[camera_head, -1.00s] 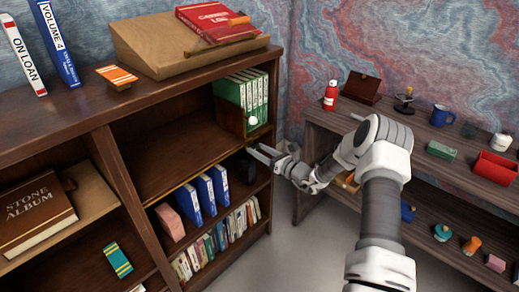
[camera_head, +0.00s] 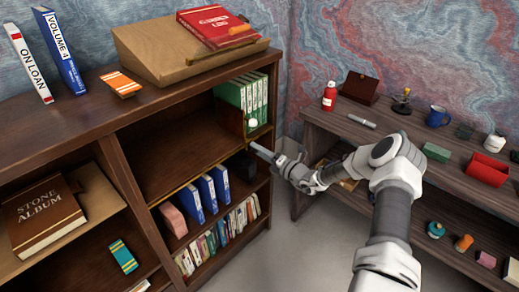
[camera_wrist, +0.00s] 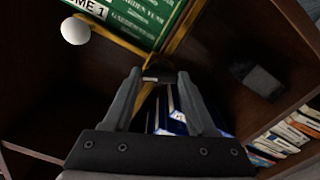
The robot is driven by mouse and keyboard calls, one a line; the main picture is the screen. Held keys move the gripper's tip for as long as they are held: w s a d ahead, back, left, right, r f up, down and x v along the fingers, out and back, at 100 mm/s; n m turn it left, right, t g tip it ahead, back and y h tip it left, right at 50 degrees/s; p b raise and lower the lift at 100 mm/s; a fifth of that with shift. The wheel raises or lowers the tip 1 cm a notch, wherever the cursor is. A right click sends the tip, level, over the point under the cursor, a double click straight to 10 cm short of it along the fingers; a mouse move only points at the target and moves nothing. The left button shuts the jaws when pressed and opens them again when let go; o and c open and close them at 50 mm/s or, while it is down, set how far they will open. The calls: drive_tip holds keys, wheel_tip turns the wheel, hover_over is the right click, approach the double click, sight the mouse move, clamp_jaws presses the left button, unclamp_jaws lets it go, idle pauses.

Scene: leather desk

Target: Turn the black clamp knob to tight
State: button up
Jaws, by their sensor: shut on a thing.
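The black clamp knob (camera_wrist: 166,75) sits at the lower end of a brass-coloured bracket (camera_wrist: 180,38) in the wrist view. My gripper (camera_wrist: 162,76) has one finger on each side of the knob and is shut on it. The fingers hide part of the knob, and I cannot tell its turn angle. Green volumes (camera_wrist: 128,14) stand just beyond the bracket, with a white ball (camera_wrist: 75,30) beside them. In the head view my gripper (camera_head: 254,147) reaches the shelf opening below the green volumes (camera_head: 243,93); the knob cannot be made out there.
Blue binders (camera_head: 206,193) stand on the shelf below the gripper, also seen under the fingers in the wrist view. A dark block (camera_wrist: 258,80) lies to the right. A side table (camera_head: 400,124) with small objects stands right.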

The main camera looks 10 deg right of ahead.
drive_tip(key=shift+f+m+p, duration=0.1)
drive_tip(key=shift+m+p, duration=0.35)
drive_tip(key=shift+m, duration=1.75)
drive_tip(key=o, duration=1.4)
drive_tip(key=shift+c, duration=0.2)
drive_tip(key=p+v, duration=0.2)
drive_tip(key=v, duration=1.5)
drive_tip(key=shift+s+d, duration=0.15)
drive_tip(key=shift+s, duration=0.05)
